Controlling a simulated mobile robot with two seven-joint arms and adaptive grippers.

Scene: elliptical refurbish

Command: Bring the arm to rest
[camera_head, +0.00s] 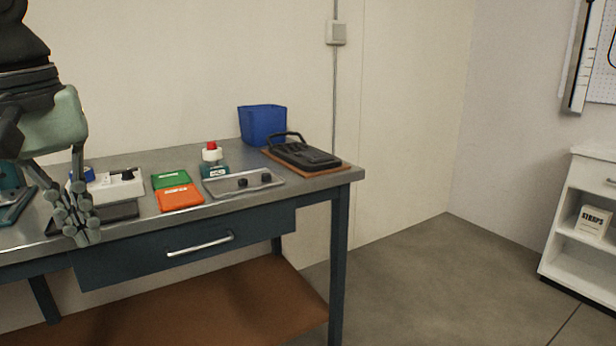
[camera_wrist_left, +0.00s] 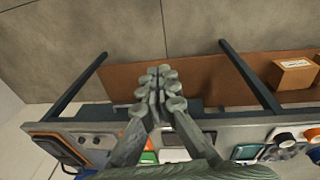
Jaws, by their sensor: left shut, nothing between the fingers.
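My left gripper (camera_head: 80,225) hangs pointing down at the front edge of the workbench (camera_head: 325,183), at the left of the head view. Its fingers are shut with nothing between them. In the left wrist view the closed fingertips (camera_wrist_left: 158,82) show in front of the bench's brown lower shelf (camera_wrist_left: 215,80). My right gripper is in neither view. Behind the left gripper, a white device with dark knobs (camera_head: 118,184) stands on the bench, partly hidden by the fingers.
On the bench are a green card (camera_head: 171,179), an orange card (camera_head: 180,198), a metal tray with black knobs (camera_head: 222,188), a red-topped bottle (camera_head: 213,160), a blue bin (camera_head: 263,125) and a black device (camera_head: 302,154) on a brown board.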

